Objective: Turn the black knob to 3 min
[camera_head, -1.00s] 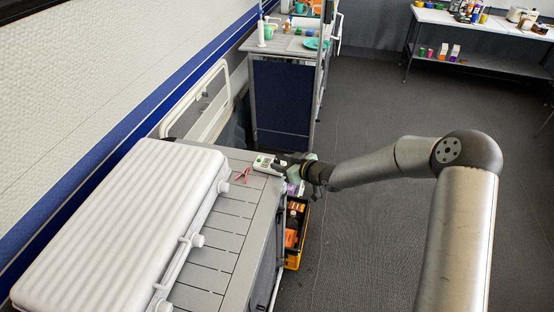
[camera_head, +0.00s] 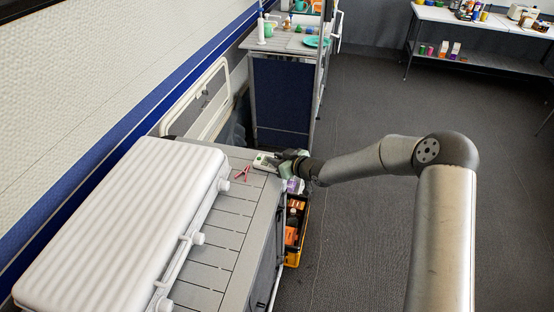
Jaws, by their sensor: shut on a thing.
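A small white and green device (camera_head: 264,162) lies near the far right corner of the slatted side shelf. It looks like the timer, but the black knob and its markings are too small and too covered to make out. My gripper (camera_head: 281,161) is at the right side of this device, reaching in from the right, with its fingers closed at the device's right part. The fingers look shut on the knob, which they hide. The knob's setting cannot be read.
A red-handled tool (camera_head: 242,173) lies on the slatted shelf (camera_head: 215,258) just left of the device. A large white ribbed lid (camera_head: 120,225) fills the left. The floor to the right is open.

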